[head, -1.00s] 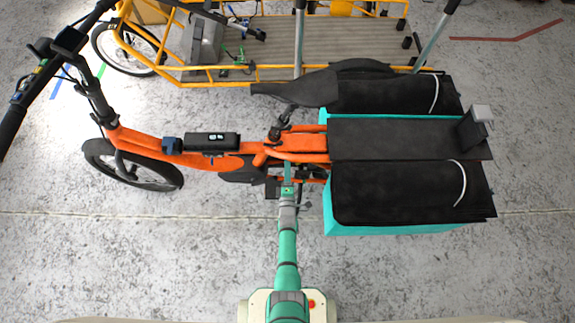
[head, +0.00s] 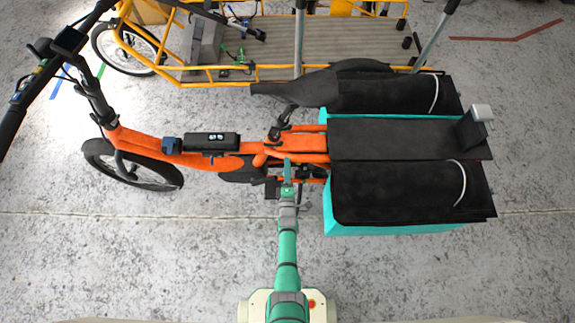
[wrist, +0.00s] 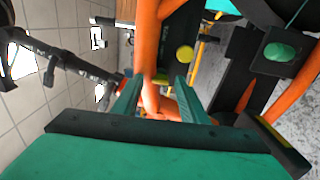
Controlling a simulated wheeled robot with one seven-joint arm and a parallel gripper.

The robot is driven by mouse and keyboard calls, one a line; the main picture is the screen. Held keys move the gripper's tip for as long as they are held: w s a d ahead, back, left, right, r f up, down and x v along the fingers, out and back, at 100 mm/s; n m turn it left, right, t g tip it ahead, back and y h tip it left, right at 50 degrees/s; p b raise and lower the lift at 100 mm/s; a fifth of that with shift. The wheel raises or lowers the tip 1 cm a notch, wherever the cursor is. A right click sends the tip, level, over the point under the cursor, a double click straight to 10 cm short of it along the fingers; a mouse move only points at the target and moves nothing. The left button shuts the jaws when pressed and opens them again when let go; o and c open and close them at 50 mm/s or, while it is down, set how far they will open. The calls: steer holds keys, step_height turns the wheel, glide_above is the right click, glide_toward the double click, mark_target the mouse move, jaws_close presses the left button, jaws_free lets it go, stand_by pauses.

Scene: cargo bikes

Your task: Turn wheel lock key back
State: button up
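The orange cargo bike (head: 215,160) stands across the head view. My gripper (head: 287,166) reaches its near side, just below the orange frame under the seat. In the wrist view my gripper (wrist: 159,82) has two teal fingers apart, with an orange frame tube (wrist: 148,45) showing between and beyond them. I see nothing held between the fingertips. A yellow round piece (wrist: 185,53) sits on a black part just beyond the right finger. I cannot tell whether it belongs to the wheel lock, and I cannot make out the key itself.
Black panniers with turquoise sides (head: 410,192) hang at the bike's rear, right of my arm. A black part with a green disc (wrist: 278,52) is at upper right in the wrist view. A yellow cargo bike (head: 250,72) stands behind. The near floor is clear.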

steer(key=s, duration=1)
steer(key=shift+s, duration=0.3)
steer(key=s+r+m+g, duration=0.1)
steer(key=s+r+m, duration=1.05)
steer(key=s, duration=0.65)
steer(key=s+r+m, duration=0.3)
steer(key=s+r, duration=0.1)
steer(key=r, duration=0.7)
steer(key=s+r+m+g, duration=0.1)
steer(key=s+r+m, duration=0.2)
steer(key=r, duration=0.8)
steer(key=shift+s+r+m+g, duration=0.3)
steer(key=shift+s+m, duration=0.05)
steer(key=shift+s, duration=0.65)
steer(key=shift+w, duration=0.1)
